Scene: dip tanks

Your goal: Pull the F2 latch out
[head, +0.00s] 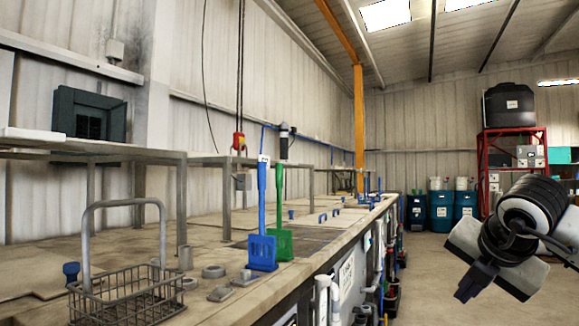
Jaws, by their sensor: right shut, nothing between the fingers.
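I cannot pick out a latch marked F2 in the head view; the labels are too small to read. The long bench of dip tanks (335,237) runs from the near left to the far middle, with small blue handles (322,217) along its top. My right gripper (468,291) is at the right, tilted down to the left, shut and empty. It is in the air over the aisle, well apart from the tank line. My left gripper is not in view.
A wire basket (125,297) with a tall handle stands at the near left. A blue paddle (262,252) and a green paddle (279,243) stand upright on the bench. Blue drums (441,212) and a red rack (483,165) stand at the back. The aisle floor (420,270) is clear.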

